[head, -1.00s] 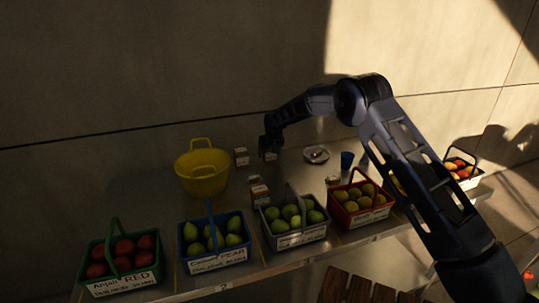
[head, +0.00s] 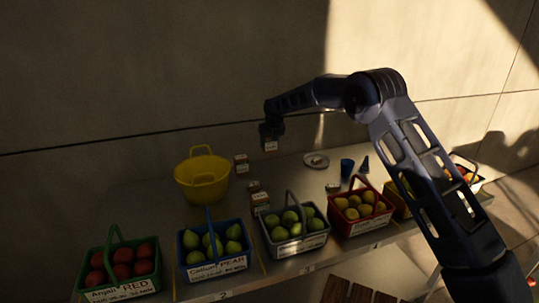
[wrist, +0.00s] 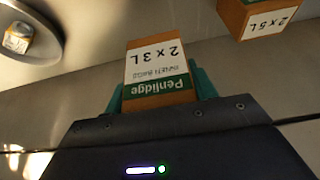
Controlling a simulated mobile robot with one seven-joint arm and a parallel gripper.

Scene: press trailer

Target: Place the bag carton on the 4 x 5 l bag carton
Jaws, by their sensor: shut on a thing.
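My gripper (head: 271,135) is shut on a small brown carton (head: 270,146) and holds it above the table. In the wrist view the held carton (wrist: 158,72) lies between my teal fingers. Its white and green label appears upside down and reads "Penlidge 2 x 3 L". Another carton (wrist: 262,18) at the top right of the wrist view seems to read "2 x 5 L" and is partly cut off. In the head view one carton (head: 241,163) stands right of the yellow colander. Two more (head: 254,187) (head: 261,202) stand nearer. Their labels are too small to read.
A yellow colander (head: 202,180) stands at the left back. Handled fruit baskets line the front, including a blue one (head: 215,264) and a red one (head: 360,225). A plate (head: 316,160) and blue cup (head: 347,167) stand right. The table (head: 290,177) is bare between.

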